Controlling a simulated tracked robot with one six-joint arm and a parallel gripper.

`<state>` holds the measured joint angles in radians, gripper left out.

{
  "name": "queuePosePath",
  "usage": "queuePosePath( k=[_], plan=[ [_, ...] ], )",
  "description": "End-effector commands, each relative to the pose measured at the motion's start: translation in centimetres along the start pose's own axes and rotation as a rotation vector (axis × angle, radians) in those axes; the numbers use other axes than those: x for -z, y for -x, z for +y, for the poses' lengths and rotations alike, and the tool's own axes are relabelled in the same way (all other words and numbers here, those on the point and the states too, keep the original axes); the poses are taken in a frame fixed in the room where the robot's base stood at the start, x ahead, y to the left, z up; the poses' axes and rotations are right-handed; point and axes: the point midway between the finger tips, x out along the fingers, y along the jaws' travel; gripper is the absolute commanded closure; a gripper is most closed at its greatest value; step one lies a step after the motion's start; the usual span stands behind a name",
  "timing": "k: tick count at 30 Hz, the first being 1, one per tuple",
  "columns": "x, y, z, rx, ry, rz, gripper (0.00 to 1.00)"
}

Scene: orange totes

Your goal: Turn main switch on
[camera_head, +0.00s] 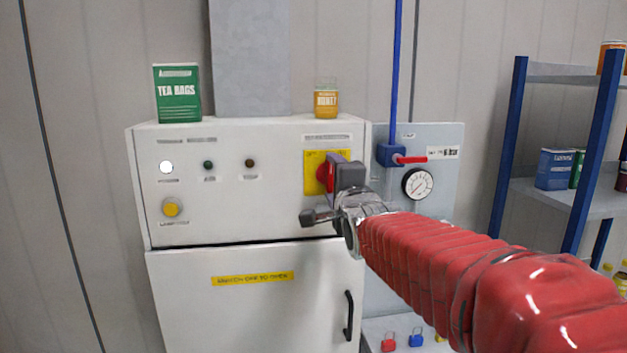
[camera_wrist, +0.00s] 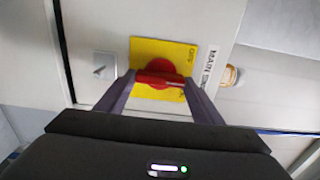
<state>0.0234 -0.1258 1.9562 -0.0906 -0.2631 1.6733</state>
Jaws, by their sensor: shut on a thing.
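The main switch is a red rotary handle (camera_head: 325,176) on a yellow plate (camera_head: 312,173) at the upper right of a white control cabinet (camera_head: 230,215). In the wrist view the red handle (camera_wrist: 161,77) lies across the yellow plate (camera_wrist: 163,52), beside a label reading "MAIN". My gripper (camera_head: 333,178) reaches in from the right, and its two fingers (camera_wrist: 158,82) are shut on the red handle, one at each end. In the head view my gripper partly hides the handle and the plate.
A green tea bags box (camera_head: 178,93) and a honey jar (camera_head: 326,101) stand on the cabinet. To the right are a gauge (camera_head: 417,184), a red-levered valve (camera_head: 411,160) and blue-framed shelves (camera_head: 567,190). The cabinet door has a black handle (camera_head: 348,316).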

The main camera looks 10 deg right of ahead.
Motion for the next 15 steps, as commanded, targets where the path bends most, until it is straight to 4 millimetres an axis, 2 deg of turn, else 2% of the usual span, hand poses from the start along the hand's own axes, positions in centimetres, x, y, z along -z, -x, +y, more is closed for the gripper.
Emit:
queuePosePath(
  k=[3, 4, 11, 15],
  plan=[
    [0.22, -0.02, 0.50, -0.010, -0.004, 0.004, 0.61],
    [0.22, -0.02, 0.50, -0.010, -0.004, 0.004, 0.37],
    [0.13, -0.02, 0.33, -0.007, -0.002, 0.002, 0.21],
    [0.08, -0.01, 0.23, -0.005, -0.001, 0.002, 0.20]
  ],
)
